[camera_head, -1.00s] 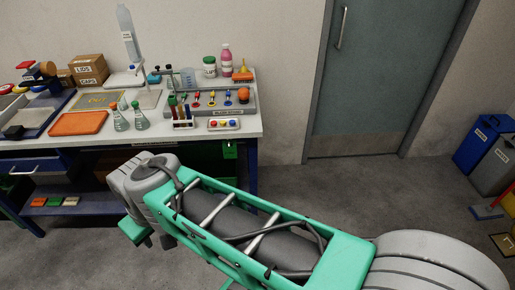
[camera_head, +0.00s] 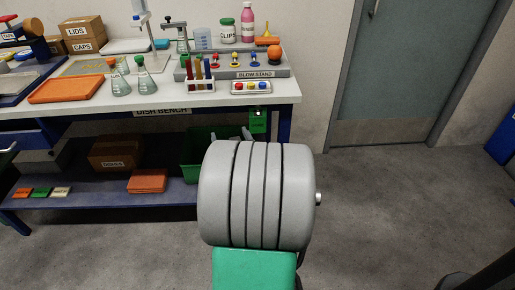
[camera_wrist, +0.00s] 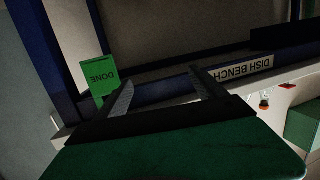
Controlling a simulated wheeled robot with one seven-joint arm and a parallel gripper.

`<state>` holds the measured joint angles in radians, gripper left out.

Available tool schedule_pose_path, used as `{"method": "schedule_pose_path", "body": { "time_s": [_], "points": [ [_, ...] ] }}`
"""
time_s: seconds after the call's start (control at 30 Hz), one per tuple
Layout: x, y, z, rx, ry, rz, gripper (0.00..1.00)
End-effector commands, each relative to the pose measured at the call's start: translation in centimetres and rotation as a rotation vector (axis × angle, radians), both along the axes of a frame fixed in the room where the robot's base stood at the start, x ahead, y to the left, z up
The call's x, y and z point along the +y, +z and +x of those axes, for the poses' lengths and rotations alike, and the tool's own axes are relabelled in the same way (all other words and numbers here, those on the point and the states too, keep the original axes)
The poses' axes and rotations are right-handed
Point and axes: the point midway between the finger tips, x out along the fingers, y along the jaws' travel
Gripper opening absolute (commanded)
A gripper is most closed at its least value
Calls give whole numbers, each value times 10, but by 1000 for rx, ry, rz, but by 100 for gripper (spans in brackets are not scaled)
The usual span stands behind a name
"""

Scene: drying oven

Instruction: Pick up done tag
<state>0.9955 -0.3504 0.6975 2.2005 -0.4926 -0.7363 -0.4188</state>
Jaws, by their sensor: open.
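The done tag (camera_head: 258,124) is a small green tag hanging at the front right edge of the dish bench. In the wrist view the tag (camera_wrist: 99,76) shows the word DONE upside down, at the upper left beside a blue bench leg. My gripper (camera_wrist: 162,80) is open, with its two fingers apart and nothing between them. The tag lies just left of the left finger's tip, beyond it, not between the fingers. Whether they touch cannot be told.
The dish bench (camera_head: 215,97) carries a blow stand (camera_head: 243,74), a tube rack (camera_head: 201,86), flasks and an orange tray (camera_head: 66,89). Below are a green crate (camera_head: 190,160) and a cardboard box (camera_head: 116,154). Floor right of the bench, before the door (camera_head: 411,70), is clear.

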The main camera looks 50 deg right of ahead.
Motion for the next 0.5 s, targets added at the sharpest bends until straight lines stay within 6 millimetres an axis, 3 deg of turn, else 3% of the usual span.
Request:
{"method": "schedule_pose_path", "body": {
  "time_s": [0.03,0.1,0.17,0.5],
  "points": [
    [-27,-25,-25,-50,-87,-30,80],
    [-48,-24,-48,-103,-168,-71,80],
    [-58,-23,-59,-125,-204,-90,80],
    [-99,-13,-36,-134,-218,-102,80]
  ]
}}
